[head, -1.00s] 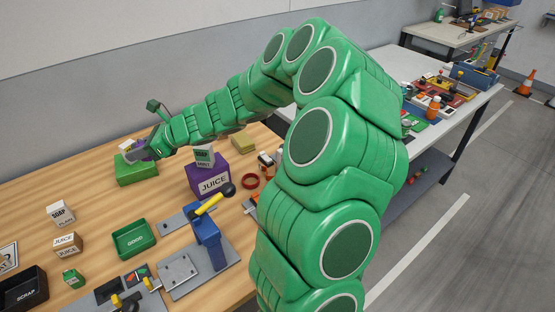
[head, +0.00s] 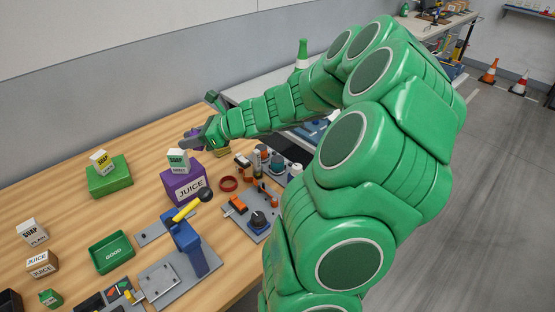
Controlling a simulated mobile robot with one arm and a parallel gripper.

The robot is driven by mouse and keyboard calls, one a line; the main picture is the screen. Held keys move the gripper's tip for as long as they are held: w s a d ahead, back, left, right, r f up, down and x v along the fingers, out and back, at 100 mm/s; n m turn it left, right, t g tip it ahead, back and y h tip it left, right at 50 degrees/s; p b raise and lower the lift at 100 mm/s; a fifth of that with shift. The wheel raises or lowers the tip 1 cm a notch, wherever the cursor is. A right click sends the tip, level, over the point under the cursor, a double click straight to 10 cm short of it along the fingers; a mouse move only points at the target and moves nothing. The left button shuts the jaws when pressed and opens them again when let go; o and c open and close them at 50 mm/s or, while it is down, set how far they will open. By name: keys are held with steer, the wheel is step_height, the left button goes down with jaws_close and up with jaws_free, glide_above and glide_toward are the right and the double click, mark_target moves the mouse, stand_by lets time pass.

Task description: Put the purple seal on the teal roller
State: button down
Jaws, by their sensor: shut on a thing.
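My gripper (head: 190,143) is small in the head view, at the end of the outstretched green arm, above the wooden bench behind the white soap carton.
A red ring (head: 229,184), green tray (head: 113,252) and blue lever press (head: 186,240) occupy the bench.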

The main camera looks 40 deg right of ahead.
steer(key=s+d+m+t+h, duration=0.2)
steer(key=s+d+m+h, duration=0.1)
steer(key=s+d, duration=1.35)
glide_above(273, 158)
steer(key=shift+m+h, duration=0.3)
steer(key=f, duration=0.6)
steer(key=s+f, duration=0.1)
steer(key=f, duration=0.2)
steer(key=shift+a+f, duration=0.1)
steer(key=shift+a, duration=0.15)
steer(key=shift+w+d+f, duration=0.35)
steer(key=shift+w+f, duration=0.2)
steer(key=shift+f, duration=1.65)
steer(key=shift+f, duration=0.1)
steer(key=c, duration=0.8)
jaws_free()
steer(key=shift+c, duration=0.2)
